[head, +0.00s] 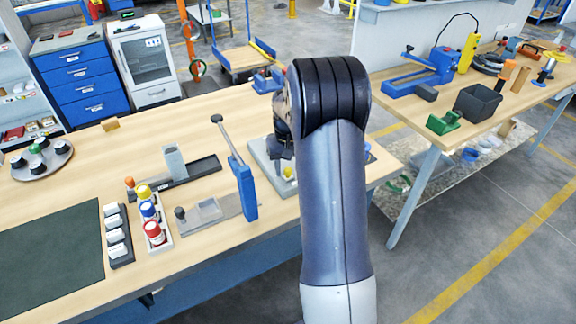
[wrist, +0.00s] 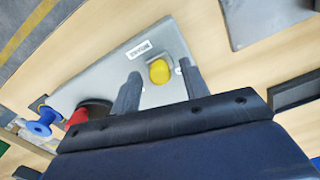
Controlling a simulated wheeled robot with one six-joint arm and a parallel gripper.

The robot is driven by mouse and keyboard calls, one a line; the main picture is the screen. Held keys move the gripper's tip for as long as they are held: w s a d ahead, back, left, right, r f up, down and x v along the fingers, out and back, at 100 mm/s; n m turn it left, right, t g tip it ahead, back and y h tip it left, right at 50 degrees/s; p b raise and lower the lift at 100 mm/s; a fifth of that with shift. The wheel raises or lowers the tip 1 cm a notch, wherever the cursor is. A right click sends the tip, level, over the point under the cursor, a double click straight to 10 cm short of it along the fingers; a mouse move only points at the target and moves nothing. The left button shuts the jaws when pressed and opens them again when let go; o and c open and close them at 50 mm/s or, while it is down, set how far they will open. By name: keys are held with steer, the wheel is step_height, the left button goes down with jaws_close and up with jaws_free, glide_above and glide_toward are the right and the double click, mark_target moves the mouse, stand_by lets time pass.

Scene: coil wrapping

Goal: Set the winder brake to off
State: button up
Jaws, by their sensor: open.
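A grey plate (wrist: 105,80) with a small white label (wrist: 138,48) lies on the wooden bench. The label's print is too small to read surely. A yellow knob (wrist: 159,70) stands on a light bracket at the plate's end; I take this as the winder brake, but its setting cannot be told. My gripper (wrist: 160,90) is open, its two dark fingers on either side of the yellow knob in the picture. Contact cannot be told. In the head view the plate (head: 262,155) and yellow knob (head: 289,173) show beside my arm, which hides much of them.
A red part (wrist: 77,117) and a blue spool-like part (wrist: 42,121) lie near the plate's other end. In the head view, a tall blue lever tool (head: 243,185) stands left of the plate. The bench's front edge is close.

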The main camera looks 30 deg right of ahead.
steer(key=shift+c, duration=0.2)
jaws_close()
steer(key=shift+d, duration=0.1)
steer(key=d, duration=0.3)
steer(key=shift+d, duration=0.25)
steer(key=shift+a, duration=0.1)
steer(key=shift+w, duration=0.1)
steer(key=shift+o, duration=0.2)
jaws_free()
